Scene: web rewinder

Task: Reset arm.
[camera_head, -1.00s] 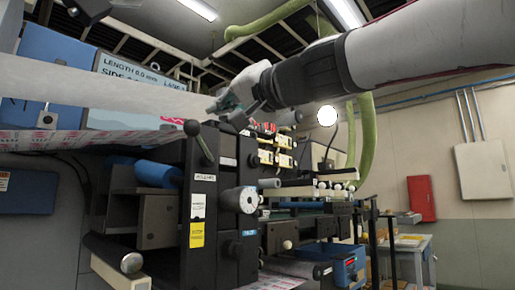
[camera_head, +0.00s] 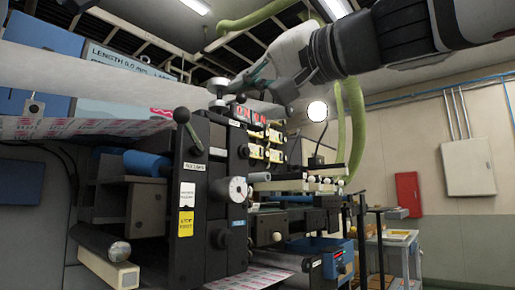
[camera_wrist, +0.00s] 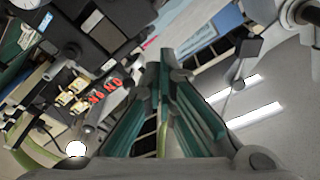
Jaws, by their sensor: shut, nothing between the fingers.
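My gripper (camera_head: 262,78) is shut and empty in the upper middle of the head view, held above the top of the black rewinder machine (camera_head: 205,220). It is near a grey knob (camera_head: 217,88) on top of the machine; I cannot tell whether they touch. In the wrist view my green-lined fingers (camera_wrist: 166,68) come together with nothing between them. My arm reaches in from the upper right of the head view.
A red box (camera_head: 407,194) and grey cabinet (camera_head: 465,166) hang on the right wall. Space before that wall looks freer.

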